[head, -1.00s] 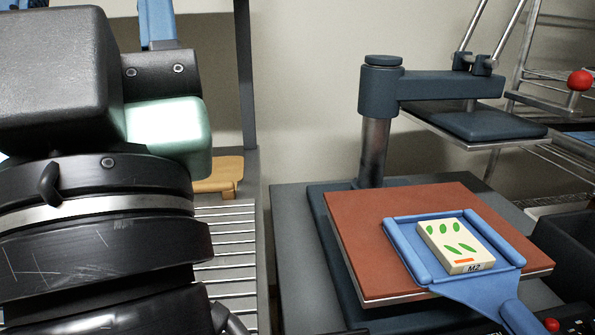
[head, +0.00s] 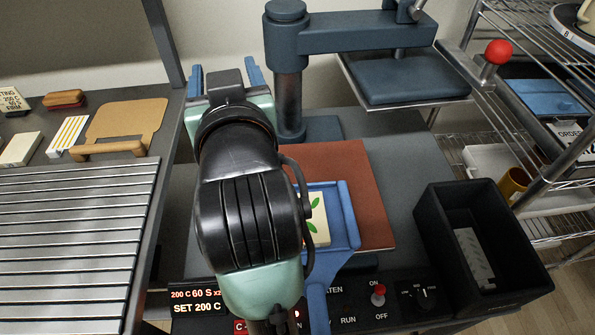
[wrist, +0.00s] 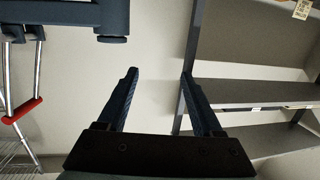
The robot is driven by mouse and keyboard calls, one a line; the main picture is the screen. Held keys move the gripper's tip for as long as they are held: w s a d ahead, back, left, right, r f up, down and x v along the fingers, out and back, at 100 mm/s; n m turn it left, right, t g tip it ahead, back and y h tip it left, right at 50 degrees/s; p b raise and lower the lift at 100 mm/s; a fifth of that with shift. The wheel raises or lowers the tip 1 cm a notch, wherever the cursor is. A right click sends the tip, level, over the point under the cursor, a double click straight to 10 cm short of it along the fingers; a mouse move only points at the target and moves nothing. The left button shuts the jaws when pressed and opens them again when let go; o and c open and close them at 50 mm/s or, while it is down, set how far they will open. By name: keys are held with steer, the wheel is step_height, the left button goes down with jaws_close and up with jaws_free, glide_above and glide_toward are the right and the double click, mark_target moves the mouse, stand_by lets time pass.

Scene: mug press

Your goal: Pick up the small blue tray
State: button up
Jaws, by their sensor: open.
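The small blue tray (head: 350,215) lies on the red-brown pad (head: 372,205) of the press, with its handle (head: 318,308) toward the front. A cream tile with green leaf marks (head: 318,222) sits in it. My arm hides the tray's left part. My gripper (head: 224,68) is behind and left of the tray, near the press column, its blue fingers apart and empty. In the wrist view my gripper (wrist: 159,74) is open with only wall between the fingers. The tray is not in the wrist view.
The press's upper plate (head: 405,75) is swung to the right, off the pad. A black bin (head: 480,235) stands to the right. A control panel (head: 385,300) runs along the front. A slatted bench (head: 70,240) is at left and a wire rack at right.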

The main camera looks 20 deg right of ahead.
step_height(320, 180, down, 4)
steer(key=s+d+g+p, duration=0.25)
steer(key=g+p, duration=0.25)
steer(key=p, duration=0.3)
steer(key=m+g+y+p, duration=0.2)
steer(key=g+p, duration=0.9)
steer(key=p, duration=0.6)
glide_above(317, 296)
steer(key=f, duration=1.1)
steer(key=shift+w+a+f, duration=0.15)
steer(key=shift+w+f, duration=0.1)
steer(key=shift+f, duration=0.05)
steer(key=f, duration=0.3)
steer(key=f+p, duration=0.1)
steer(key=shift+s+f, duration=0.25)
steer(key=shift+s, duration=0.15)
steer(key=shift+f, duration=0.55)
jaws_close()
steer(key=shift+w, duration=0.1)
